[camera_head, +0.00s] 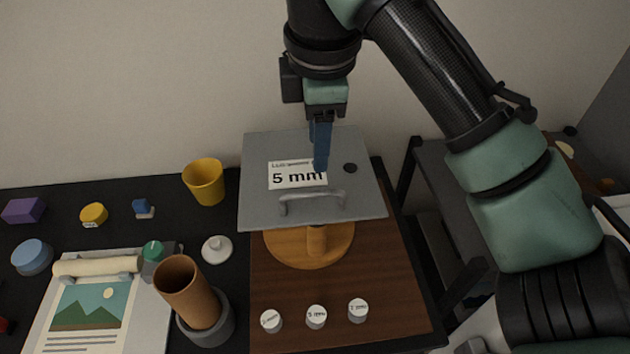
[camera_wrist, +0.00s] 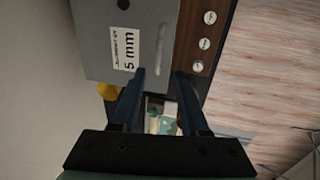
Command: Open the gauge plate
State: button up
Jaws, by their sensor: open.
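The gauge plate (camera_head: 260,210) is a grey sheet with a "5 mm" label (camera_head: 298,176), a dark round spot and a bar handle (camera_head: 312,197) near its front edge. It sits tilted above a round wooden base (camera_head: 285,250) with a short post. In the wrist view, the plate (camera_wrist: 150,20) fills the top, with its handle (camera_wrist: 161,42) beyond my fingertips. My gripper (camera_head: 320,168) has blue fingers and appears in front of the plate, behind the handle. In the wrist view, my gripper (camera_wrist: 160,76) is open with nothing between its fingers. Whether it touches the plate cannot be told.
A brown board (camera_head: 390,285) bears several white labelled knobs (camera_head: 316,316) in front. To the left stand a brown cup (camera_head: 188,290), a yellow cup (camera_head: 204,182), a white knob (camera_head: 216,249) and a picture sheet (camera_head: 95,315). A wall is close behind.

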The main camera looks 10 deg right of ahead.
aim_at(315, 192)
jog(key=f, duration=0.3)
jog(key=w+f, duration=0.1)
jog(key=f, duration=0.3)
jog(key=w+f, duration=0.1)
jog(key=f, duration=0.3)
jog(key=shift+w, duration=0.15)
grip_shut()
jog(key=shift+r, duration=0.1)
dwell(0.8)
